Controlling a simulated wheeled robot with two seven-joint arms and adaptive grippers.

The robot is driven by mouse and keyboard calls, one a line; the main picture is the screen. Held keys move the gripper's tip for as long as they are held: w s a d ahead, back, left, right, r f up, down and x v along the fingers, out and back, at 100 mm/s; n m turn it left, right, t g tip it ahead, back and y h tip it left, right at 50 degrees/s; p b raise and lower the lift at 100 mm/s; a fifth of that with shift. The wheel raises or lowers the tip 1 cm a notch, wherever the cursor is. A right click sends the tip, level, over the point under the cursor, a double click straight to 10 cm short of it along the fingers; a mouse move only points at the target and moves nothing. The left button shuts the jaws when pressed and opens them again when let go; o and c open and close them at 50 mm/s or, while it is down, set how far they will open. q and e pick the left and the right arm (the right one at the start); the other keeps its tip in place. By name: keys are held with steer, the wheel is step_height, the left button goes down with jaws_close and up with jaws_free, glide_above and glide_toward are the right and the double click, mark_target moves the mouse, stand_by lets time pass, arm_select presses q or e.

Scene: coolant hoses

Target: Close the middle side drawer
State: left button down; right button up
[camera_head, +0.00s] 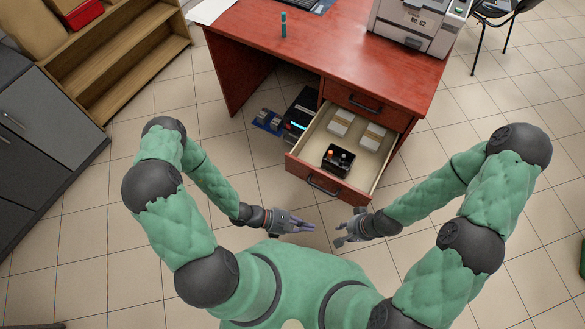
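The middle side drawer (313,175) of the red-brown desk is pulled far out toward me. It holds two pale boxes and a black item with small coloured tops. Its front faces me and carries a dark bar handle (323,186). My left gripper (309,227) is below and slightly left of the drawer front, apart from it, pointing right. My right gripper (340,231) is below and slightly right of the drawer front, pointing left, its fingers apart with nothing between them. The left gripper's fingers are too small to tell their opening.
The desk (290,45) has a shut upper drawer (365,103) above the open one. A printer (415,25) stands on the desktop. A dark device (300,112) is on the floor left of the drawer. A wooden shelf (118,58) and grey cabinets (40,130) stand at left. Tiled floor surrounds the desk.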

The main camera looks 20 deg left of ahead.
arm_select(q)
steer(key=w+a+f+n+t+y, duration=0.2)
steer(key=w+a+n+t, duration=0.2)
steer(key=w+n+t, duration=0.15)
steer(key=n+t+y, duration=0.6)
steer(key=n+y, duration=0.1)
steer(key=y, duration=0.1)
glide_toward(296, 162)
steer(key=shift+m, duration=0.25)
steer(key=b+x, duration=0.4)
steer(key=x, duration=0.1)
steer(key=shift+d+f+b, duration=0.1)
steer(key=shift+f+b, duration=0.2)
steer(key=shift+f, duration=0.1)
steer(key=shift+w+d, duration=0.15)
steer(key=shift+w, duration=0.5)
